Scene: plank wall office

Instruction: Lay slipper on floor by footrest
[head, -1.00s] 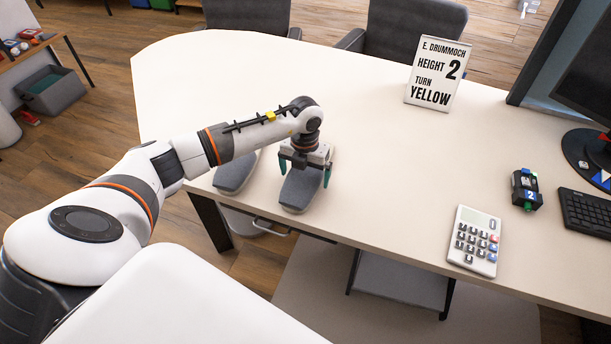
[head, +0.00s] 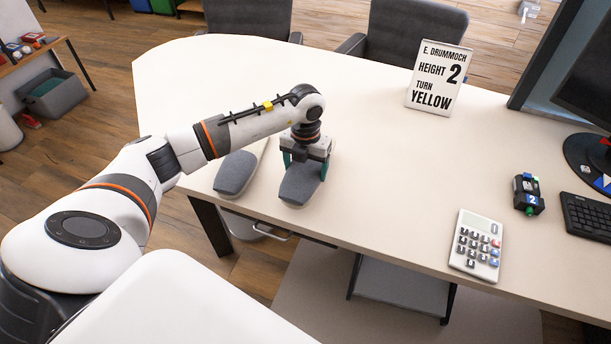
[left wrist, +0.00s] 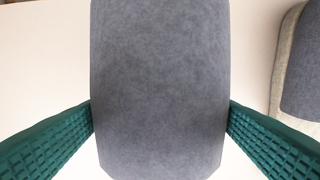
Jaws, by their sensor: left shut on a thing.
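A grey slipper (head: 298,190) with a pale sole is on the desk near its front edge. My left gripper (head: 306,168) points down over it, shut on its sides with green fingers. In the left wrist view the grey upper of the slipper (left wrist: 160,70) fills the middle, with a finger touching each side. I cannot tell whether it is lifted off the desk. A second grey slipper (head: 236,173) lies to its left, partly behind my arm. The footrest seems to be the grey slanted panel (head: 400,288) under the desk. My right gripper is out of view.
The desk (head: 380,190) has its front edge just before the slippers. A calculator (head: 476,245), a small dark device (head: 528,194), a keyboard (head: 588,218) and a sign (head: 438,78) stand to the right. A pale floor mat (head: 310,278) lies beside the footrest.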

